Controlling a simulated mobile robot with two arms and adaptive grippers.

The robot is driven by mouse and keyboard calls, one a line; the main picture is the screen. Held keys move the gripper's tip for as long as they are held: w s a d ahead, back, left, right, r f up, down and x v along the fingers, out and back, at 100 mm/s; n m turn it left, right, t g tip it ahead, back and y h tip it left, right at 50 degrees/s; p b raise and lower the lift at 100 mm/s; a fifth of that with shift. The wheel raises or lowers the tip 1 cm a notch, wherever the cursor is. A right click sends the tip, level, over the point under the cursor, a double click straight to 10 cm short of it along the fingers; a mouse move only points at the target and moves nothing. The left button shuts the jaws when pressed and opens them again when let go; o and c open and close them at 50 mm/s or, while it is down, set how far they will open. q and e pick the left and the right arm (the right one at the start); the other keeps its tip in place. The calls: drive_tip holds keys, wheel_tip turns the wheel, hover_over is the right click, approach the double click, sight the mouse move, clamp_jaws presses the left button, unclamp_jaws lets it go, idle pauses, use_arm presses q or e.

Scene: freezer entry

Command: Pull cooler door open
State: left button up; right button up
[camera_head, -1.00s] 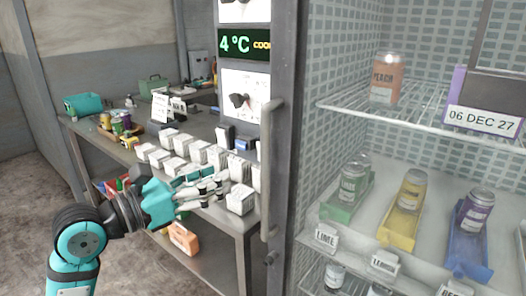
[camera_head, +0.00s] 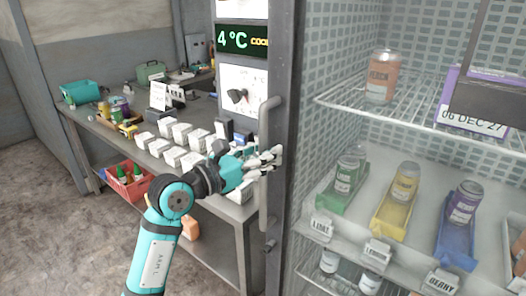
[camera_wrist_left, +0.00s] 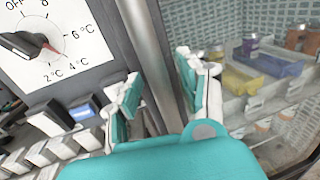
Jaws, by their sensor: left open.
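The cooler door has a dark frame (camera_head: 287,120) and a clear pane, with cans showing behind it; it looks shut. A grey vertical bar handle (camera_head: 268,210) runs along its left side. My left gripper (camera_head: 268,158) is open at the middle height of the handle, with its fingertips at the bar. In the left wrist view the handle (camera_wrist_left: 148,45) passes between the two spread fingers of the gripper (camera_wrist_left: 160,95); I cannot tell whether they touch it. My right gripper is not in view.
A metal table (camera_head: 225,225) with white boxes (camera_head: 165,127) stands left of the cooler, close below my left arm. A red crate (camera_head: 130,188) sits under it. A temperature dial (camera_head: 238,93) is left of the handle. Open floor (camera_head: 60,240) lies at front left.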

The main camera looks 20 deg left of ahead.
use_arm(q)
drive_tip(key=shift+c, duration=0.4)
clamp_jaws()
